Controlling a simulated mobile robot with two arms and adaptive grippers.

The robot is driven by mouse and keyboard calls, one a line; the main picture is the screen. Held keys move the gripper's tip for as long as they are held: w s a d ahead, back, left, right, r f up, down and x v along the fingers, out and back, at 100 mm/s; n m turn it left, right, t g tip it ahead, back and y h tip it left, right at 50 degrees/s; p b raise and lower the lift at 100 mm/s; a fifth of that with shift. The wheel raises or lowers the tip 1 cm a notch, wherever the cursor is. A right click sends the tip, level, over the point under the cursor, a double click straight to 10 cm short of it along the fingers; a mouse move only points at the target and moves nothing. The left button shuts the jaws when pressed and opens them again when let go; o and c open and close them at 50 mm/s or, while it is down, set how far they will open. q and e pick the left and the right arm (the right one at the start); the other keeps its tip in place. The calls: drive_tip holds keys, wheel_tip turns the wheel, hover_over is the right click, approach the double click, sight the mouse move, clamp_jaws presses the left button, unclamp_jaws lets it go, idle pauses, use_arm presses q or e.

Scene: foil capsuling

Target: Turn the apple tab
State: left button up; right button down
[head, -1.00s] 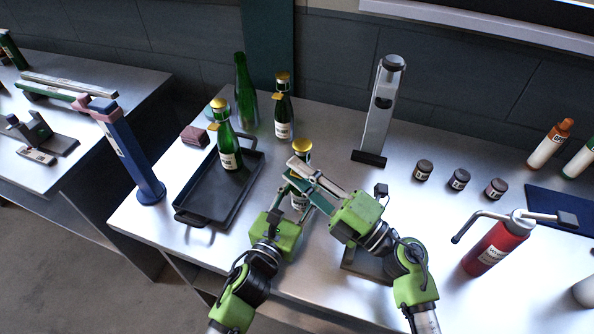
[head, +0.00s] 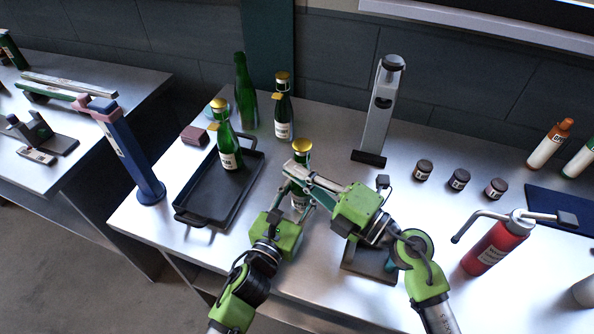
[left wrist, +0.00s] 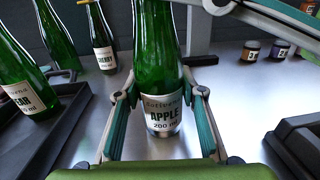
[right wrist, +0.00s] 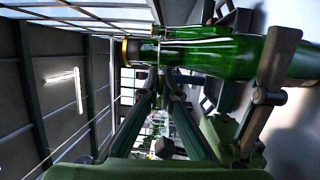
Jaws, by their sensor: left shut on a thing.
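The apple bottle (left wrist: 163,95) is green with a white label and stands upright between the fingers of my left gripper (left wrist: 158,95), which is shut on its lower body. In the head view its gold cap (head: 302,146) shows above both grippers. My right gripper (head: 294,170) is at the bottle's neck. Those fingertips are close together with a narrow gap. I cannot make out the tab or whether they touch it.
The pear bottle (head: 229,152) stands at the black tray (head: 190,217). The cherry bottle (head: 283,117) and an uncapped green bottle (head: 244,95) stand behind. A grey upright stand (head: 379,120), small jars (head: 459,179) and a red bottle (head: 494,248) are at right.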

use_arm(q)
drive_tip(key=shift+a+f, duration=0.1)
drive_tip(key=shift+f, duration=0.2)
use_arm(e)
drive_tip(key=shift+f+g+h, duration=0.1)
drive_tip(key=shift+g+h, duration=0.2)
drive_tip(key=shift+h, duration=0.2)
drive_tip(key=c, duration=2.3)
unclamp_jaws()
drive_tip(key=v, duration=1.2)
drive_tip(key=shift+s, duration=0.1)
drive_tip(key=shift+n, duration=0.3)
